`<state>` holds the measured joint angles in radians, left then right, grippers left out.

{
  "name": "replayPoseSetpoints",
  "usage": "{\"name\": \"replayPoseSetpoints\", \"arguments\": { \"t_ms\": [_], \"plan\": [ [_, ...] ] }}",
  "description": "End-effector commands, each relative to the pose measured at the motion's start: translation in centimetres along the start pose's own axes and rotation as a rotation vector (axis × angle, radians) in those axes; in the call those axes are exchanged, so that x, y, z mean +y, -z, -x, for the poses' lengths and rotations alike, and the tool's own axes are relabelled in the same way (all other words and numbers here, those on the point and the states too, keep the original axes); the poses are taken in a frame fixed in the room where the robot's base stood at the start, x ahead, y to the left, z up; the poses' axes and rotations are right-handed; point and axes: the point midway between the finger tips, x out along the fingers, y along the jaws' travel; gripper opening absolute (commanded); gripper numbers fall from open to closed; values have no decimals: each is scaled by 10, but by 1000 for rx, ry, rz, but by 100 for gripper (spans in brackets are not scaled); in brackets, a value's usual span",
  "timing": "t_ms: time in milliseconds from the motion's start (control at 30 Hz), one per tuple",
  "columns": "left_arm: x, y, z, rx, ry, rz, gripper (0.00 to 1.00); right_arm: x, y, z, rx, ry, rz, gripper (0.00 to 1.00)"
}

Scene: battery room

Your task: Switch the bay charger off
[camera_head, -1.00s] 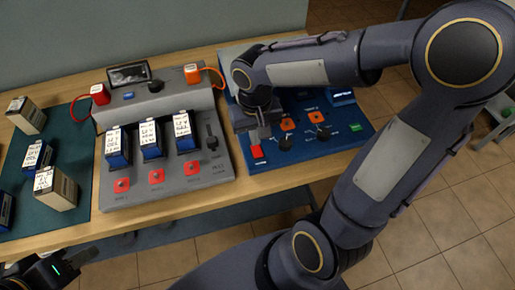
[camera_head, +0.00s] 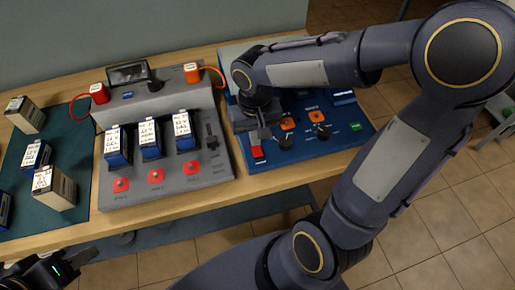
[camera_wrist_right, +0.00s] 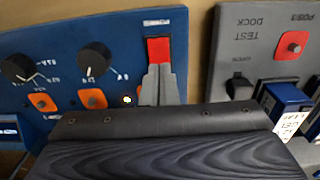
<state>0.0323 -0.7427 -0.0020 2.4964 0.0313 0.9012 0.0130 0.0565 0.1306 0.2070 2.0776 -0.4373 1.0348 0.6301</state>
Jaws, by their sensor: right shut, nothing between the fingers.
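The bay charger is a blue panel (camera_head: 338,146) at the right of the bench, with black knobs, orange squares and a red switch (camera_head: 258,154) near its front left corner. My right gripper (camera_head: 261,139) is shut and empty, pointing down right at the red switch. In the right wrist view its fingertips (camera_wrist_right: 160,72) overlap the lower edge of the red switch (camera_wrist_right: 159,48); I cannot tell whether they touch it. A small light (camera_wrist_right: 127,99) glows beside the fingers. My left gripper (camera_head: 85,257) is at the bottom left, away from the bench; its jaws are unclear.
The grey test dock (camera_head: 205,178) stands left of the charger, holding batteries, with red buttons along its front and a black lever (camera_head: 212,142). More batteries stand on a green mat (camera_head: 80,145) at the left. My right arm covers the charger's back part.

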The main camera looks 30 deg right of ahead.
Motion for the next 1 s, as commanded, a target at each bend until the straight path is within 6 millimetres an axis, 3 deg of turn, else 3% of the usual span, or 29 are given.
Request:
{"name": "replayPoseSetpoints", "arguments": {
  "t_ms": [800, 1000],
  "plan": [
    [-4, -5, -9, 0, 0, 0, 36, 0, 0, -13, -1, 0, 0, 0],
    [-2, -3, -6, 0, 0, 0, 36, 0, 0, -8, -1, 0, 0, 0]
  ]
}}
